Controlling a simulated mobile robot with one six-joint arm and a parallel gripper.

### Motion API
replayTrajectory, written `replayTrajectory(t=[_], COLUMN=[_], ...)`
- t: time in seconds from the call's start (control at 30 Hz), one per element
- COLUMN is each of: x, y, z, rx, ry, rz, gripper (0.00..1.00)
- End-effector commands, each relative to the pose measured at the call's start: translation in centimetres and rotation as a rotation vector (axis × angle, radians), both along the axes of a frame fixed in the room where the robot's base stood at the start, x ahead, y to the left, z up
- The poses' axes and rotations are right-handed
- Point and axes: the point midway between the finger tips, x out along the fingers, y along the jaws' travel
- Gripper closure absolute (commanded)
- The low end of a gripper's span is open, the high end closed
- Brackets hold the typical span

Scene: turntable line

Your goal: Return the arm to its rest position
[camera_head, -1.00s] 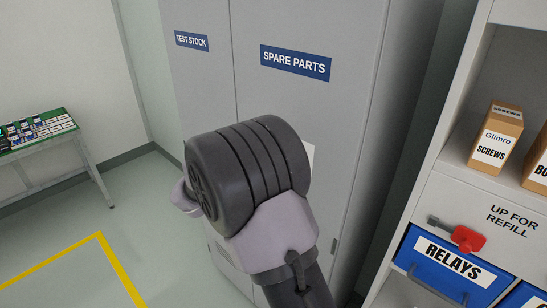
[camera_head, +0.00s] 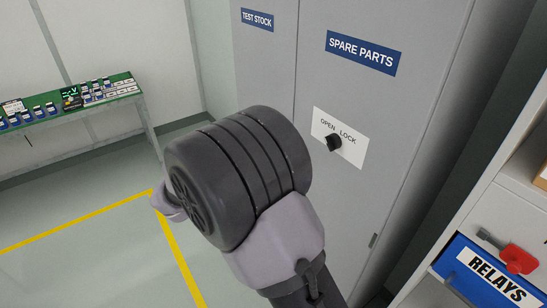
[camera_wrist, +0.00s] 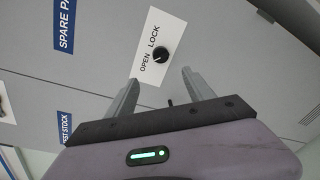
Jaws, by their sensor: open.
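My gripper (camera_wrist: 160,98) shows in the wrist view with its two grey fingers apart and nothing between them. Beyond the fingers is a grey cabinet (camera_head: 335,95) with a white OPEN/LOCK plate (camera_head: 352,150) and a black knob (camera_head: 334,143). The knob also shows in the wrist view (camera_wrist: 161,54), clear of both fingers. In the head view my arm rises in front of the cabinet, and its joint hides part of the doors. The gripper's fingers are hidden there.
A blue RELAYS bin (camera_head: 480,270) with a red-handled thing (camera_head: 518,258) above it stands at the right. A green-topped table (camera_head: 70,100) with small parts is at the back left. Yellow tape (camera_head: 180,250) marks open floor at the left.

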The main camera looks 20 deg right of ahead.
Motion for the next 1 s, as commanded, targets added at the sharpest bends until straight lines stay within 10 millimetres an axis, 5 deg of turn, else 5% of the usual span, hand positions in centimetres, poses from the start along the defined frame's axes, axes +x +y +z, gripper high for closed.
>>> replayTrajectory(t=[0.23,0.63,0.73,0.83,0.9,1.0], x=[-0.6,-1.7,-6.6,-14.7,-19.8,-24.3], y=[1.6,0.3,-3.5,-5.8,-4.7,-1.0], z=[0.2,0.0,-1.2,-4.4,-6.9,-9.5], rx=[0.000,0.051,0.267,0.644,0.941,1.350], ry=[0.000,0.003,-0.001,-0.060,-0.156,-0.357], rz=[0.000,-0.038,-0.180,-0.372,-0.492,-0.617], gripper=[0.38,0.38,0.38,0.38,0.38,0.38])
